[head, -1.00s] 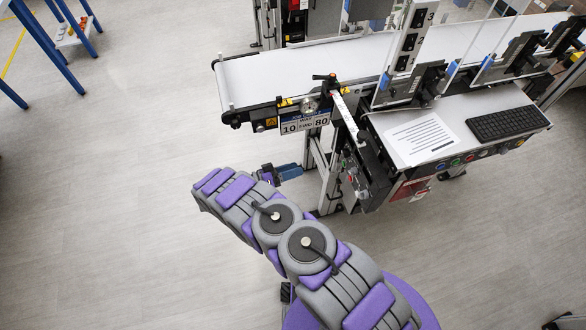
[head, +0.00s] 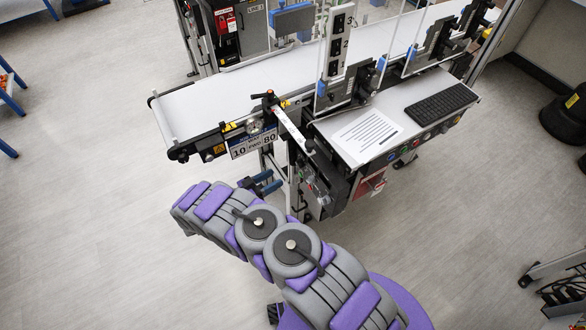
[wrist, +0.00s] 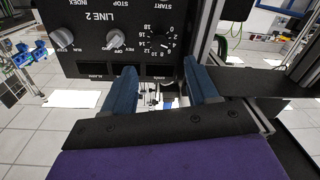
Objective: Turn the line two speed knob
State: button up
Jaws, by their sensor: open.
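In the wrist view a dark control panel (wrist: 88,40) marked LINE 2 fills the upper left. A small dark knob with a number scale around it (wrist: 163,42) sits near its right side, taken to be the speed knob. My gripper (wrist: 160,82) is open, its two blue fingers apart and pointing at the panel. The knob appears between and beyond the fingertips, with nothing held; contact cannot be told. In the head view my gripper (head: 266,183) is partly hidden by my arm, beside the conveyor's front legs.
Two grey selector knobs, one (wrist: 114,41) and another (wrist: 62,37), sit left of the scaled knob. The white-belted conveyor (head: 235,95) and a shelf with a keyboard (head: 442,106) stand ahead. Open floor (head: 80,230) lies to the left.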

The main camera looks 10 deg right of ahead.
aim_at(297, 165)
jog(key=b+x, duration=0.2)
jog(key=x, duration=0.7)
jog(key=shift+w+d, duration=0.1)
jog(key=shift+d, duration=0.3)
jog(key=shift+c, duration=0.4)
jog(key=c, duration=1)
jog(key=shift+a+r, duration=0.1)
jog(key=shift+n+p, duration=0.4)
jog(key=shift+p, duration=0.45)
jog(key=shift+w, duration=0.1)
jog(key=o, duration=1.1)
